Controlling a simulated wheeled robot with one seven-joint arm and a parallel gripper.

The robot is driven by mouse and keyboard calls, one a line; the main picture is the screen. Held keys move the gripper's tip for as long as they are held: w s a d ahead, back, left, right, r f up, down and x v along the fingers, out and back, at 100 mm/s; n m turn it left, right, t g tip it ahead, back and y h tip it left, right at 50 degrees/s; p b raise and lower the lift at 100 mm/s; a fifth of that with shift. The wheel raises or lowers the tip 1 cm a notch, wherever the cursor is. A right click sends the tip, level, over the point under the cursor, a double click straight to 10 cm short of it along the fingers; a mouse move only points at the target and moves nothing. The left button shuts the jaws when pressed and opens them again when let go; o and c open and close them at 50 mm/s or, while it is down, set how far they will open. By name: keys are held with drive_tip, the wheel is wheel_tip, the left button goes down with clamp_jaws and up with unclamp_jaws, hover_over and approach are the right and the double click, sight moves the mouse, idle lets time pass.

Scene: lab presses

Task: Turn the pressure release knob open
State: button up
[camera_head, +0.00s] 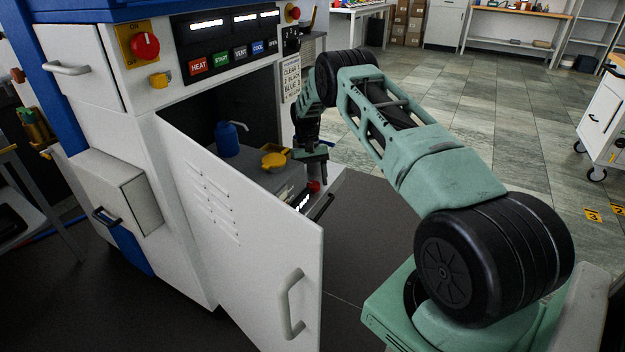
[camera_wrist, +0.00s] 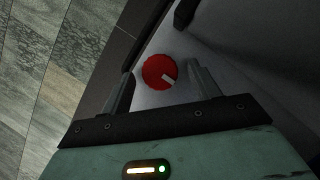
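The pressure release knob (camera_wrist: 159,72) is round and red with a white pointer mark, set on a pale grey panel. The pointer aims toward the lower right in the wrist view. In the head view a red knob (camera_head: 314,186) shows at the front of the low unit inside the open cabinet. My gripper (camera_wrist: 161,78) is open, its two fingers on either side of the knob in the wrist view. No contact shows, and the depth between fingertips and knob is hard to tell. In the head view my gripper (camera_head: 311,153) is just above the knob, its fingertips unclear.
The cabinet door (camera_head: 255,225) stands open in front, left of my arm. A blue bottle (camera_head: 227,138) and a yellow part (camera_head: 275,158) sit on the unit inside. Labelled buttons (camera_head: 228,57) line the panel above. The tiled floor (camera_head: 480,120) behind my arm is free.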

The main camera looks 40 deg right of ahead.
drive_tip(key=v, duration=1.2)
drive_tip(key=shift+p, duration=0.35)
